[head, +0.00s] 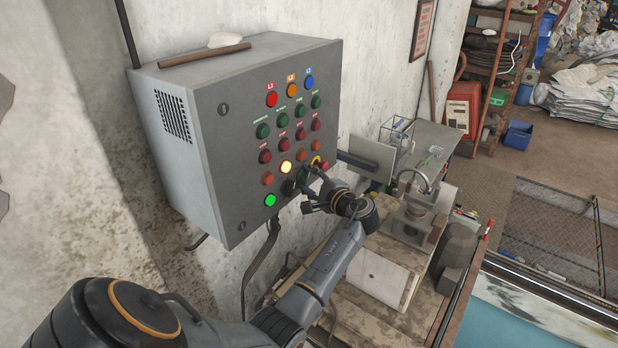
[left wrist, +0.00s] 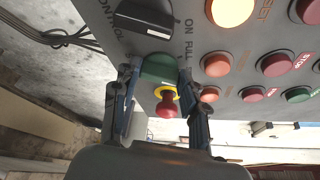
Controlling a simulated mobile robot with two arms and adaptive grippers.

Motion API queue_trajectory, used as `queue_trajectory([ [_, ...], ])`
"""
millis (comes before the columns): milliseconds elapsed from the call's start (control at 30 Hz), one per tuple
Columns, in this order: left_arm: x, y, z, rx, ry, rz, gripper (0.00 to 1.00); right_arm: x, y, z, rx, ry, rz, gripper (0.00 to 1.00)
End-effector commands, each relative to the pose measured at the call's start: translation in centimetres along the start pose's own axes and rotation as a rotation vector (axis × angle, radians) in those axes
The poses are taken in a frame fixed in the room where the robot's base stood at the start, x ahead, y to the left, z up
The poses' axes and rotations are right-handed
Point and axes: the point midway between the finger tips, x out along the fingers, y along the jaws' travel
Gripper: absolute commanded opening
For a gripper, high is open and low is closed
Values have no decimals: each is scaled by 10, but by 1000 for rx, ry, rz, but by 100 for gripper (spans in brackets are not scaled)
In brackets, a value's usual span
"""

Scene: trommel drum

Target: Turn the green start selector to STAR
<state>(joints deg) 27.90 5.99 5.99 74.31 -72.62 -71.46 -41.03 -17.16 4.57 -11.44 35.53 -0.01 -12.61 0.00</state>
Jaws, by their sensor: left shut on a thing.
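The green start selector (left wrist: 158,68) is on the lower part of the grey control panel (head: 240,130). In the left wrist view it sits between the two fingers of my left gripper (left wrist: 158,84), which is shut on it, one finger on each side. In the head view the left gripper (head: 310,187) is at the panel's lower right and largely hides the selector. Lettering reading "ON" and "FULL" shows beside the selector; I cannot read a STAR mark or tell which way the selector points. My right gripper is in neither view.
A red emergency button with a yellow ring (left wrist: 167,101) is close to the selector, between the fingers' sides. A black selector (left wrist: 145,18) and orange and red buttons are nearby. A cluttered workbench (head: 375,270) stands below right of the panel.

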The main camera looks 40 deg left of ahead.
Motion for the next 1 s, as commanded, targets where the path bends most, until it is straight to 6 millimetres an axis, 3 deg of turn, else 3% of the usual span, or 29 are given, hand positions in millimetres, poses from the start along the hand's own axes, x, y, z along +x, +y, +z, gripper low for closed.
queue_trajectory([
  [233,0,1,0,5,0,1,12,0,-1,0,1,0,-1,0],
  [267,0,1,0,5,0,1,45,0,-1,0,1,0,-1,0],
  [367,0,1,0,5,0,1,65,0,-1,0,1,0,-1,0],
  [767,-5,0,0,1,0,0,66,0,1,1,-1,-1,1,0],
  [1000,-47,1,-1,0,4,1,66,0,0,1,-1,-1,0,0],
])
